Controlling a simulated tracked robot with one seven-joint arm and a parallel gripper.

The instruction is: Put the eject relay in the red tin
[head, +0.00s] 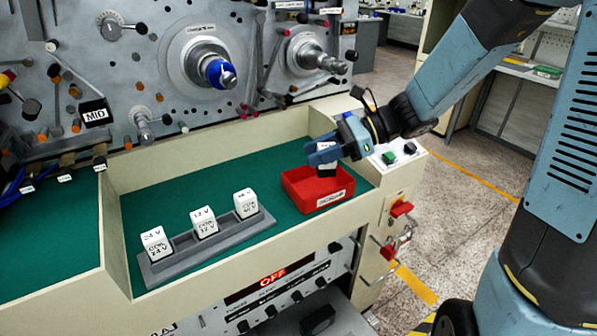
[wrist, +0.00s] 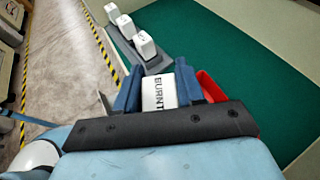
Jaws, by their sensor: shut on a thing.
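My gripper (head: 318,156) is shut on a white block-shaped relay (head: 326,143). In the wrist view my gripper's blue fingers (wrist: 158,86) clasp the relay (wrist: 159,92) from both sides, and its label reads BURNT. No eject marking is readable on it. The red tin (head: 313,196) stands on the green mat at the right end of the bench recess. My gripper is over the tin's back part, with the relay held above it. In the wrist view the tin (wrist: 211,88) is mostly hidden behind my gripper, with only a red edge showing.
A grey rack (head: 185,263) with three white relays (head: 204,223) stands left of the tin on the green mat (head: 185,197). A panel with spindles (head: 212,66) rises behind. The cream rim (head: 366,205) and a small switch box (head: 398,153) are near my gripper.

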